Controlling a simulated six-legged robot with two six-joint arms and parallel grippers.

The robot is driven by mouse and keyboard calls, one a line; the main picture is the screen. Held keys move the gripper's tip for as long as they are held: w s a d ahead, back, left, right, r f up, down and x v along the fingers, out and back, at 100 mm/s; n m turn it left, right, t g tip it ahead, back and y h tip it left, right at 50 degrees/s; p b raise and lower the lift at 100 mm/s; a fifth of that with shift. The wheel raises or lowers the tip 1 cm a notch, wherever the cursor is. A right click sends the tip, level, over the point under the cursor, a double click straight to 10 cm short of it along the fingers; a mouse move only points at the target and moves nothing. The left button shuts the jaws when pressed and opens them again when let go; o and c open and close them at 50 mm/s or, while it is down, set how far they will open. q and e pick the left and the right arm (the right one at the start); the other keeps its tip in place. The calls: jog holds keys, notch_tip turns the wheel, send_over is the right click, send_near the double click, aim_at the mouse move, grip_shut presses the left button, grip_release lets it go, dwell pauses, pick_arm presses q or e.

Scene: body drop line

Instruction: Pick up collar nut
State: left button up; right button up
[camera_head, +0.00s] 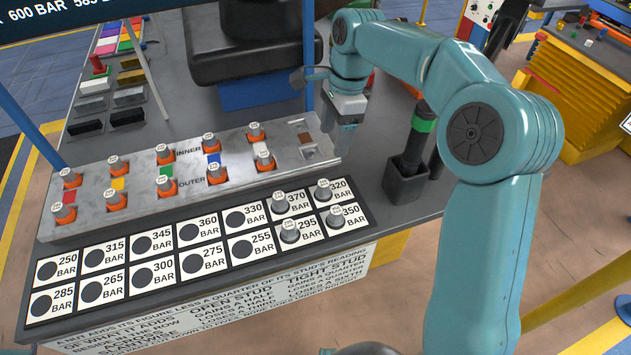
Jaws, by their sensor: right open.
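Several small grey nut-like pieces with white printed tops are in view; I cannot tell which one is the collar nut. Some stand on the numbered board, at the 370 square (281,203), the 320 square (323,190), the 295 square (290,232) and the 350 square (335,216). Others sit in orange seats in two rows on the grey metal plate (140,184), such as one at its upper right (255,131). My right gripper (347,127) is open and apart from these pieces, just past the plate's right end. My left gripper is out of view.
The numbered board (128,280) has dark round spots on its other squares. A dark holder (405,180) with a green-banded black post stands right of the plate. Coloured blocks (118,40) lie at the back left. Bare grey bench top (195,105) lies behind the plate.

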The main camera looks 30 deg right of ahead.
jog(key=b, duration=0.1)
send_near(325, 183)
jog(key=f, duration=0.5)
jog(key=shift+a, duration=0.4)
jog(key=shift+s+a+f, duration=0.1)
jog(key=shift+s+f, duration=0.05)
jog(key=shift+f, duration=0.15)
jog(key=f, duration=0.5)
jog(key=shift+w+a+f, duration=0.25)
jog(key=shift+w+a, duration=0.15)
jog(key=c, duration=1.2)
